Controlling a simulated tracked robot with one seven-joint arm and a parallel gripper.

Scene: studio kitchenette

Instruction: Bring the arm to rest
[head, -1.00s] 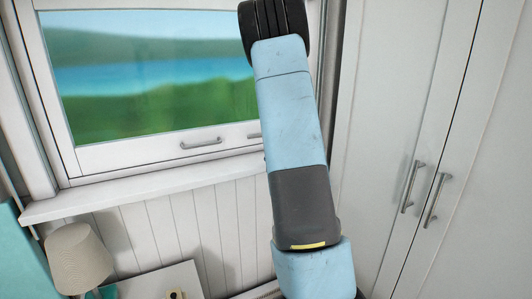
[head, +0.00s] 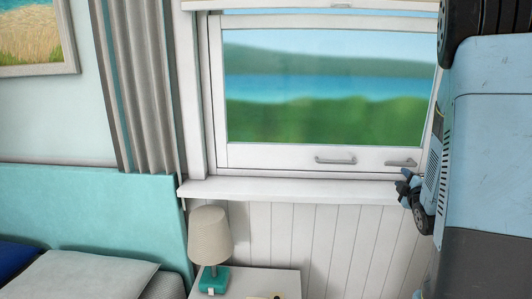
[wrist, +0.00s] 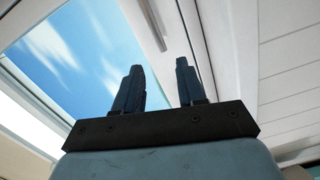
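My arm, light blue and dark grey, stands along the right edge in the head view. My gripper (wrist: 159,68) shows in the wrist view with its two dark blue fingers apart and nothing between them. What looks like its fingers also shows small, at the left side of my arm in front of the window's lower right corner, in the head view (head: 405,186). Part of the gripper is hidden there by the arm.
A window (head: 325,100) with a white sill (head: 290,190) is behind my arm. A lamp (head: 209,238) stands on a white bedside table (head: 285,280) beside a bed with a teal headboard (head: 90,215). A grey curtain (head: 145,90) hangs left of the window.

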